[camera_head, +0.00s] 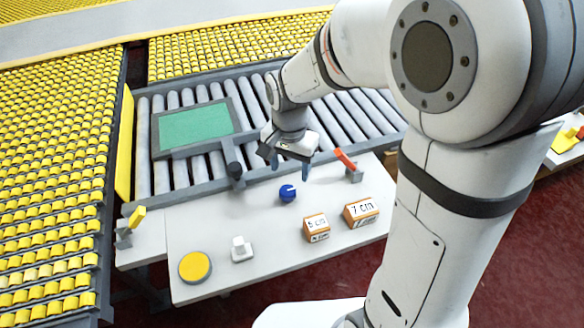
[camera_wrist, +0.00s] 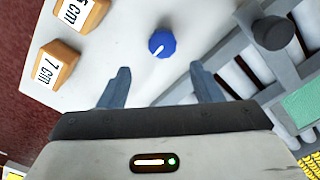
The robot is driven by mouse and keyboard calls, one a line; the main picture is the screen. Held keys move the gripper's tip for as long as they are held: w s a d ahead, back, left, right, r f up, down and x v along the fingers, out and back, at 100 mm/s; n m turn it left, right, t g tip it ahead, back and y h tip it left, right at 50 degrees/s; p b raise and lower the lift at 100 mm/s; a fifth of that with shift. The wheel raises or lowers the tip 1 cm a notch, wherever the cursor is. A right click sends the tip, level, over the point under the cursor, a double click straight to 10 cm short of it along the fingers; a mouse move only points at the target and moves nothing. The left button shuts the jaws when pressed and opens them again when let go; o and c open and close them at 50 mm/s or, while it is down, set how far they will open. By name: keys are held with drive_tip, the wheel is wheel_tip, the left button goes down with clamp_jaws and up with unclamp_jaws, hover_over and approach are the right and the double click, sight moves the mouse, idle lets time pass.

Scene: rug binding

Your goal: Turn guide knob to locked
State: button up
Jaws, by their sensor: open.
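The guide knob is a round blue knob (camera_head: 287,193) with a white pointer mark, on the white table below my gripper. It also shows in the wrist view (camera_wrist: 162,43), beyond the fingertips and roughly between them; its white mark points toward the lower left there. My gripper (camera_head: 290,170) is above the table, up and slightly right of the knob in the head view. Its two blue-grey fingers (camera_wrist: 158,70) are apart with nothing between them. They do not touch the knob. No label for a locked position is readable.
Orange blocks marked 5 cm (camera_head: 316,228) and 7 cm (camera_head: 361,212) stand right of the knob. A red lever (camera_head: 345,159), a black knob (camera_head: 235,170), a white switch (camera_head: 241,249) and a yellow disc (camera_head: 195,266) are nearby. A roller conveyor (camera_head: 350,118) with a green panel (camera_head: 195,126) lies behind.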

sight(288, 188)
drive_tip(key=shift+a+f, duration=0.25)
drive_tip(key=shift+f, duration=0.1)
drive_tip(key=f, duration=0.7)
drive_tip(key=shift+w+f+b, duration=0.2)
drive_tip(key=shift+f+b, duration=0.05)
drive_tip(key=shift+b, duration=0.05)
drive_tip(key=shift+c, duration=0.3)
